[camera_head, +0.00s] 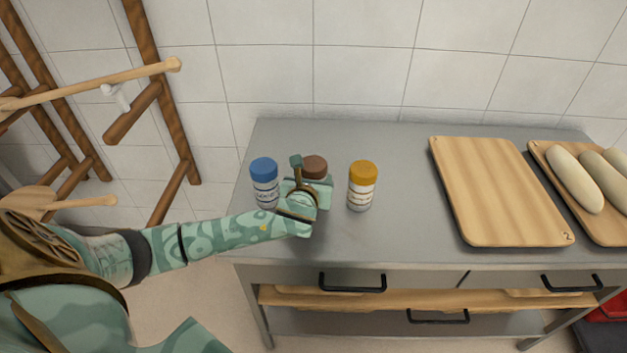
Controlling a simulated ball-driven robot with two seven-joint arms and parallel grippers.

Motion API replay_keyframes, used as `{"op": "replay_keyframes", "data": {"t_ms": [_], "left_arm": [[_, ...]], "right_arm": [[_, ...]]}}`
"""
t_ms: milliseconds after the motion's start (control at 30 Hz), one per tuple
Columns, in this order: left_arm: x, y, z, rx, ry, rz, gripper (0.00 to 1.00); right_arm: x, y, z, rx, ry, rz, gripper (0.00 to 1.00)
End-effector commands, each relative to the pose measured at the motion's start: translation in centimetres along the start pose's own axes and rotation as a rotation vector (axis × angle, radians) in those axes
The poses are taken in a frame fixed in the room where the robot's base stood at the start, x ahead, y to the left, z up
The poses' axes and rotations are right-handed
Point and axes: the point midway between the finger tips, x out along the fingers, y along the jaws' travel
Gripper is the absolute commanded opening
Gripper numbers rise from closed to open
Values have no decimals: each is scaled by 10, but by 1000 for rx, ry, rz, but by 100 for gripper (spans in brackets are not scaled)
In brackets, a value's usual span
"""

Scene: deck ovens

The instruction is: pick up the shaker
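Three shakers stand upright on the grey metal worktop. One is a shaker with a blue lid (264,182), one a shaker with a brown lid (315,167), and one a shaker with a yellow lid (361,186). My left gripper (309,180) is at the brown-lidded shaker, between the other two. It hides most of that shaker's body, and only the lid shows clearly. I cannot tell whether the fingers are closed on it. My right gripper is not in view.
The grey worktop (405,222) has free room right of the yellow-lidded shaker. A bare wooden board (500,190) lies there, and another board (604,228) with pale dough loaves (574,177) is at the far right. A wooden rack (168,95) stands at the left, against the tiled wall.

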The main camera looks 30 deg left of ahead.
Motion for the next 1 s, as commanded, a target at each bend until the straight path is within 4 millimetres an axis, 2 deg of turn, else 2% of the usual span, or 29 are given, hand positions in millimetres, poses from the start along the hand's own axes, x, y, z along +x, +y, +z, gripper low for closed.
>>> {"op": "replay_keyframes", "data": {"t_ms": [167,367,633,800,1000], "left_arm": [[-2,0,6,0,-1,0,27],[-14,0,36,-3,-5,-1,27],[-90,-16,75,-3,-3,-5,27],[-136,-27,70,-3,2,-3,27],[-167,-36,70,-2,1,-2,27]], "right_arm": [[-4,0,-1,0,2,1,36],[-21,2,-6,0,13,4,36],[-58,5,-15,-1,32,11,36],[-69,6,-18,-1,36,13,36],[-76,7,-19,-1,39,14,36]]}}
